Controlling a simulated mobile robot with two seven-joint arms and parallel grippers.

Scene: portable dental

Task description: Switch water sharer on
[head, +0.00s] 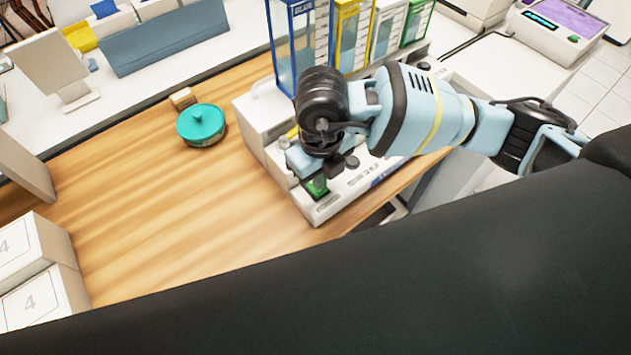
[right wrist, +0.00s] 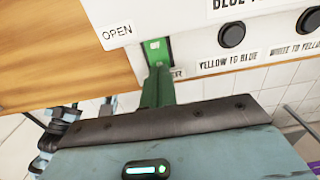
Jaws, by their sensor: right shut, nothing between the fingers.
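The water sharer is a white unit (head: 278,118) on the wooden counter, with blue, yellow, white and green framed tanks on top. A green switch (head: 316,187) sits in a dark recess at its near left corner. In the right wrist view the green switch (right wrist: 157,50) is beside an "OPEN" label; another label is partly covered and ends in "ER". My right gripper (head: 308,165) is shut and empty, close to the switch; I cannot tell whether it touches. My left gripper is not in view.
Black round knobs (right wrist: 232,35) with colour labels line the panel right of the switch. A teal round container (head: 201,124) and a small wooden block (head: 182,98) stand on the counter. White boxes (head: 38,270) are at the lower left. The counter's middle is clear.

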